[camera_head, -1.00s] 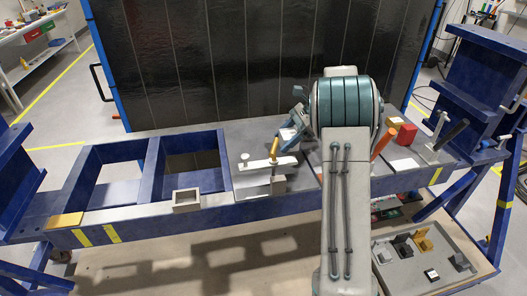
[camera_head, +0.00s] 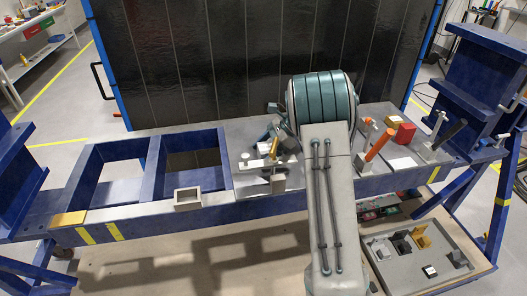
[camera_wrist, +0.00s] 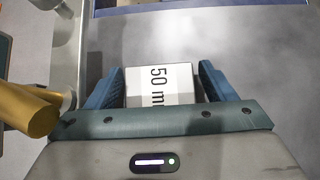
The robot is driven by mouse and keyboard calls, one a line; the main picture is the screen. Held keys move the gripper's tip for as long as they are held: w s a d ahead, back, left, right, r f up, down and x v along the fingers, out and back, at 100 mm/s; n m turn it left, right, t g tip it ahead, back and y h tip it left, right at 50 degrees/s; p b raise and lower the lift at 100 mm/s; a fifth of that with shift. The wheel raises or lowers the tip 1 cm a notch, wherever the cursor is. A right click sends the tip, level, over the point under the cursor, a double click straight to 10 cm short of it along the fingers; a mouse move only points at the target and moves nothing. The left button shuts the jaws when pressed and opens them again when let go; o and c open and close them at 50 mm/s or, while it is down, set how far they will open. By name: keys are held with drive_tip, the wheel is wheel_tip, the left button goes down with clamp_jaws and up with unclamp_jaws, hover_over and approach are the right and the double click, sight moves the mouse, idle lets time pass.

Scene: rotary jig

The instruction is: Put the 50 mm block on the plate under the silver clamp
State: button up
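The 50 mm block (camera_wrist: 160,85) shows in the wrist view as a pale block with a "50 m" label, the rest of the label cut off. It sits between the two blue fingers of my gripper (camera_wrist: 160,82), which appear closed on its sides. The clamp stands on the grey plate (camera_head: 245,133). The clamp's yellow handle also shows in the wrist view (camera_wrist: 28,108), left of the gripper.
A small open grey box (camera_head: 187,198) sits on the front left beam. A grey tray (camera_head: 385,270) with several parts lies below right.

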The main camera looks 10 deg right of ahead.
drive_tip(key=shift+d, duration=0.1)
drive_tip(key=b+v, duration=0.2)
drive_tip(key=v, duration=1)
drive_tip(key=s+a+r+n, duration=0.1)
drive_tip(key=s, duration=0.1)
drive_tip(key=s+a+r+n+h, duration=0.1)
drive_tip(key=s, duration=0.2)
drive_tip(key=s+a+r+n+h, duration=0.1)
drive_tip(key=s+a+r, duration=0.1)
drive_tip(key=shift+s+a+n, duration=0.1)
drive_tip(key=shift+s+n, duration=0.15)
drive_tip(key=shift+n, duration=0.15)
drive_tip(key=s+a+f+n+t+h, duration=0.1)
drive_tip(key=s+a+n+h, duration=0.1)
drive_tip(key=s+n, duration=0.5)
drive_tip(key=s+a+f+n+t+h, duration=0.2)
drive_tip(key=s+n+h, duration=0.3)
drive_tip(key=s, duration=1.2)
drive_tip(key=shift+s+f+n, duration=0.2)
drive_tip(key=shift+s+n, duration=0.1)
drive_tip(key=shift+n, duration=0.9)
drive_tip(key=shift+a, duration=0.15)
